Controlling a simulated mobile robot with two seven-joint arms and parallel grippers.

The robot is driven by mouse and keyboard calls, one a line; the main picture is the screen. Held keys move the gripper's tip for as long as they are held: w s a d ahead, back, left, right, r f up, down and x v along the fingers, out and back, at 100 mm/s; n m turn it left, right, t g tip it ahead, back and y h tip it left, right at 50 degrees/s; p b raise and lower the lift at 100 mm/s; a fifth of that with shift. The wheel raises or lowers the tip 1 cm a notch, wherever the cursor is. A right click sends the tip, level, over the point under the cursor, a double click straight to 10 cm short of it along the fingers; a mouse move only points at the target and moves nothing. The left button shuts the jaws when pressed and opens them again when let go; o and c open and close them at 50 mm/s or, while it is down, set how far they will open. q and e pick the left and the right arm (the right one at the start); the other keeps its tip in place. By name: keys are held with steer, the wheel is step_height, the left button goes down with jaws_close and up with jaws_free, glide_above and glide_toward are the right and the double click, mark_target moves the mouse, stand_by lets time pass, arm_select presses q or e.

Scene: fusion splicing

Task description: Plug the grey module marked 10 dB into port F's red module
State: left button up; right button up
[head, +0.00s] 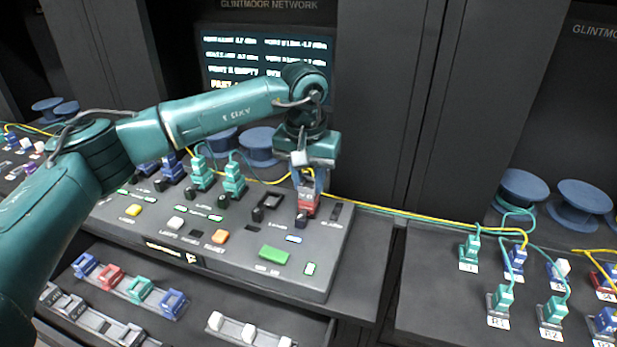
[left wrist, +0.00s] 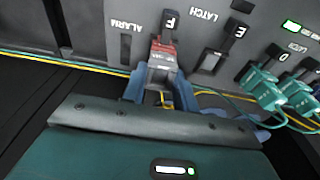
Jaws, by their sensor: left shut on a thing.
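My left gripper (head: 309,180) is at the right end of the sloped panel, over port F. In the left wrist view its blue fingers (left wrist: 158,90) are shut on a grey module (left wrist: 157,76); the small marking there is too blurred to read. The red module (head: 308,204) is at port F, just below the fingers. It also shows in the left wrist view (left wrist: 162,50), against the far end of the grey module and in line with it. I cannot tell how deeply they are joined. The F latch (left wrist: 170,24) is beside the red module. My right gripper is not in view.
Teal plugs (head: 234,180) with cables stand left on the panel (head: 335,255). A yellow cable (head: 400,207) runs behind port F. A lower shelf holds coloured modules (head: 140,290) and pale ones (head: 249,333). Another bench with plugs (head: 469,250) and blue spools (head: 523,186) is at right.

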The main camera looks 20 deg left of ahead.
arm_select(q)
steer(key=o, duration=0.9)
steer(key=r, duration=0.4)
steer(key=s+r, duration=0.1)
steer(key=r, duration=0.3)
steer(key=r+b, duration=0.1)
steer(key=r, duration=0.4)
steer(key=shift+s+r, duration=0.1)
steer(key=shift+s, duration=0.2)
